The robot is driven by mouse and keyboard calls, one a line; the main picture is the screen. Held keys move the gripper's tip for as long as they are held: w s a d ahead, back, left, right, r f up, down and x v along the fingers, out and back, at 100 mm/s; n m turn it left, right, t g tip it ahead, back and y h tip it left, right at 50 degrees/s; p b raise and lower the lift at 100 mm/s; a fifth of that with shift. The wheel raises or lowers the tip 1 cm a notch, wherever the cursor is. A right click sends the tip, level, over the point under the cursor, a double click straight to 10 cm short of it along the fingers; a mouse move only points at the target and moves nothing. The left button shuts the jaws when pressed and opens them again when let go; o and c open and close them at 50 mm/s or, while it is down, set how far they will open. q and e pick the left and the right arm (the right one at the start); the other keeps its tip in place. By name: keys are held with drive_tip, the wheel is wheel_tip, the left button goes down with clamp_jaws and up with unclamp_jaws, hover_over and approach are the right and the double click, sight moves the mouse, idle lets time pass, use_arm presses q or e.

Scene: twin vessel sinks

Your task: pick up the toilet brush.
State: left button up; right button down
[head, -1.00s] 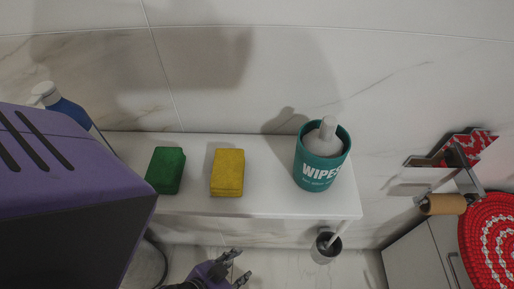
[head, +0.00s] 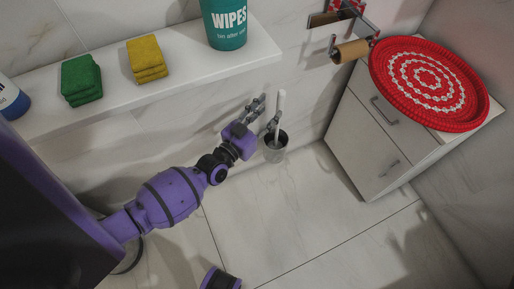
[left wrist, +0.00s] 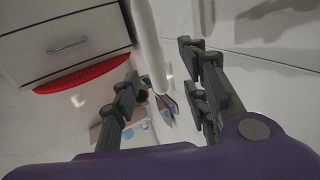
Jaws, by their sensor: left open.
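In the left wrist view, the white handle (left wrist: 148,42) runs down between the two spread fingers of the left gripper (left wrist: 160,62). I cannot tell whether a finger touches it. The brush head is hidden in the holder.
A white shelf (head: 190,77) above holds a green sponge stack (head: 81,80), a yellow sponge stack (head: 147,60) and a teal wipes tub (head: 225,25). A drawer cabinet (head: 372,130) with a red round mat (head: 430,80) stands right. The front floor is mostly clear.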

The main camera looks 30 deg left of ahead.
sight(278, 105)
use_arm(q)
drive_tip(key=w, duration=0.2)
drive_tip(key=w+d, duration=0.1)
drive_tip(key=w, duration=0.1)
drive_tip(key=w+d+b, duration=0.1)
drive_tip(key=w, duration=0.1)
drive_tip(key=shift+w, duration=0.1)
clamp_jaws()
